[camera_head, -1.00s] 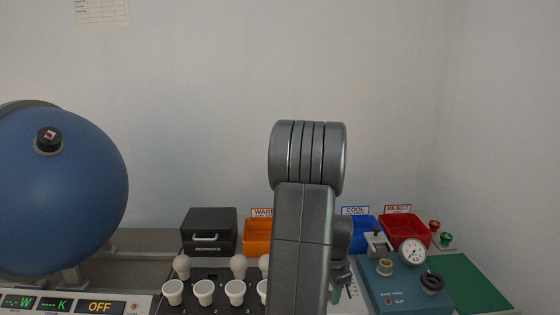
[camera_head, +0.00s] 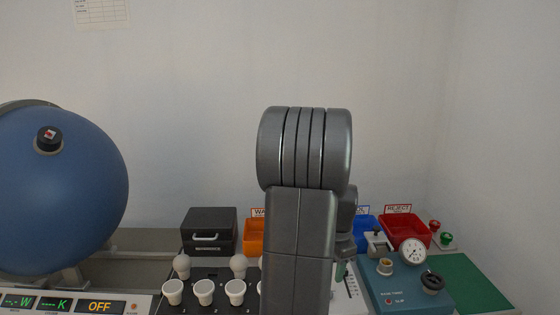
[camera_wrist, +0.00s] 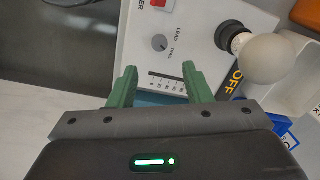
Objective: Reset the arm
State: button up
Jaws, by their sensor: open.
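My gripper (camera_wrist: 155,85) shows in the wrist view with its two green fingers apart and nothing between them. It is above a white control panel (camera_wrist: 148,45) with a knob, a scale and a red switch. A frosted bulb (camera_wrist: 268,58) stands in a dark socket on that panel, to the right of the fingers and apart from them. In the head view my arm rises in the middle and hides most of my gripper and part of the bench behind.
A blue sphere (camera_head: 60,190) stands at left. A black case (camera_head: 209,222), an orange bin (camera_head: 254,240), a blue bin (camera_head: 366,228) and a red bin (camera_head: 404,234) line the back. A teal gauge box (camera_head: 400,290) and green mat (camera_head: 470,282) are at right. Several white-based bulbs (camera_head: 204,292) stand in front.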

notch_tip(320, 180, up, 6)
jog(key=f, duration=0.1)
notch_tip(320, 180, down, 14)
jog(key=shift+w+a+r, duration=0.1)
jog(key=shift+r, duration=0.1)
jog(key=shift+w+f+n, duration=0.1)
jog(key=shift+n, duration=0.2)
jog(key=n+p, duration=0.2)
jog(key=n, duration=0.3)
jog(key=shift+n, duration=0.4)
jog(key=n+p, duration=0.1)
jog(key=n, duration=0.4)
jog(key=shift+p, duration=0.35)
jog(key=shift+w+r+n, duration=0.1)
jog(key=shift+r+n, duration=0.15)
jog(key=shift+n, duration=0.15)
notch_tip(320, 180, up, 8)
jog(key=shift+f+b, duration=0.2)
jog(key=shift+b, duration=0.15)
